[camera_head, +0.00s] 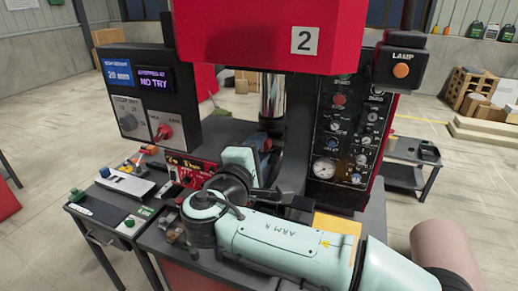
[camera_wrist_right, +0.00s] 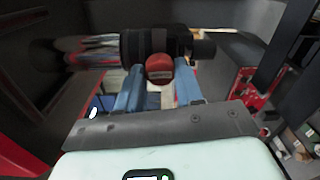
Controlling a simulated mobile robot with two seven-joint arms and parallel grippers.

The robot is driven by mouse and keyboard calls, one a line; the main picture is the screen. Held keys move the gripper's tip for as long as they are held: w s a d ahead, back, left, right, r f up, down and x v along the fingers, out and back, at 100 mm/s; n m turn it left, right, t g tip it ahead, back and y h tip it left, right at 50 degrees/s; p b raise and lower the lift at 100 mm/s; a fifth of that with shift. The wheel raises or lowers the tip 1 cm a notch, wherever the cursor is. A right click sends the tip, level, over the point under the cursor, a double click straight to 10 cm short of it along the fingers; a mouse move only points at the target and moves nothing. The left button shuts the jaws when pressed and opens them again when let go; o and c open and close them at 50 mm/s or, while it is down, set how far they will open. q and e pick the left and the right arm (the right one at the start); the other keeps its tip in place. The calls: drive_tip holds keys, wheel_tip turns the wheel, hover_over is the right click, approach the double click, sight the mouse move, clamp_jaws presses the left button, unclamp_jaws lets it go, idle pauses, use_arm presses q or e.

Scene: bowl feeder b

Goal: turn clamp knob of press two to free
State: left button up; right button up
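Press two (camera_head: 268,30) is a large red and black machine with a "2" label. My right arm reaches across its front from the right. The blue fingers of my right gripper (camera_head: 265,143) are under the press head and mostly hidden behind my wrist in the head view. In the right wrist view, the gripper (camera_wrist_right: 159,75) has one blue finger on each side of a round red knob (camera_wrist_right: 159,68), in front of a dark horizontal cylinder (camera_wrist_right: 140,45). I cannot tell whether the fingers press on the knob. My left gripper is out of view.
A control panel (camera_head: 143,110) with displays and a red switch (camera_head: 163,132) stands at the left. A gauge panel (camera_head: 340,140) and a lamp box (camera_head: 400,68) are at the right. A small side table (camera_head: 108,215) with a green button is at the front left.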

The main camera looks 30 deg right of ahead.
drive_tip(key=o, duration=0.4)
drive_tip(key=shift+c, duration=0.2)
drive_tip(key=shift+s+a, duration=0.1)
drive_tip(key=shift+a, duration=0.05)
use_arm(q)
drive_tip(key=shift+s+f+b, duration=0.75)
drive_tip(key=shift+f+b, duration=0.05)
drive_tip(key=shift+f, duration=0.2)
use_arm(e)
drive_tip(key=v, duration=1.3)
